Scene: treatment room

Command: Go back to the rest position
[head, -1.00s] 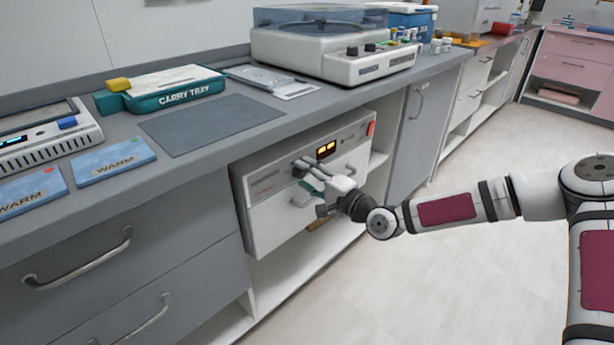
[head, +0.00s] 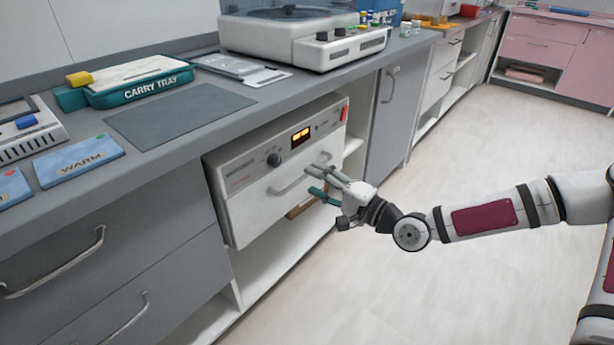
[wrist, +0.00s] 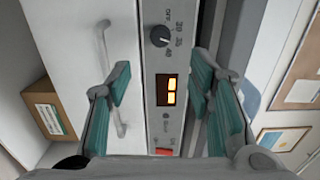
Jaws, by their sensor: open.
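My gripper (head: 318,182) is open and empty in the head view, held in front of the white drawer warmer (head: 262,205) under the counter. In the wrist view its two teal-padded fingers (wrist: 160,90) are spread, with the warmer's control panel (wrist: 168,120) between them. The panel has a dark knob (head: 274,160) and a lit orange display (head: 300,135). The warmer's front is closed, with a bar handle (wrist: 112,90) across it. In the head view the fingertips overlap the front near the handle; I cannot tell the exact gap.
The counter (head: 70,205) above holds a carry tray (head: 138,82), a grey mat (head: 180,115), blue WARM packs (head: 78,162) and a white machine (head: 305,38). Grey drawers (head: 60,260) stand at left. The floor (head: 440,290) to the right is open.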

